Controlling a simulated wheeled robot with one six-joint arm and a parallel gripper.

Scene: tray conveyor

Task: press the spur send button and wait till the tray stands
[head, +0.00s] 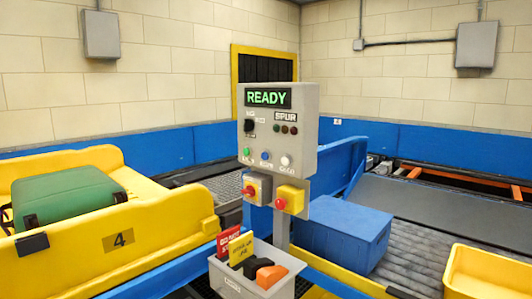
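A grey control box (304,140) stands on a post in the middle of the head view. Its screen (268,98) reads READY in green. Below are a green button (246,152), a blue button (265,155) and a white button (286,160); their small labels cannot be read. Another yellow tray (485,272) is partly in view at the lower right. My gripper is not in view.
Two red knobs on boxes, left (250,190) and right (281,203), sit below the panel. A grey bin (228,279) with cards and tools hangs under them. A blue lidded box (340,236) is on the rollers (415,245). Blue side guards (205,143) line the conveyors.

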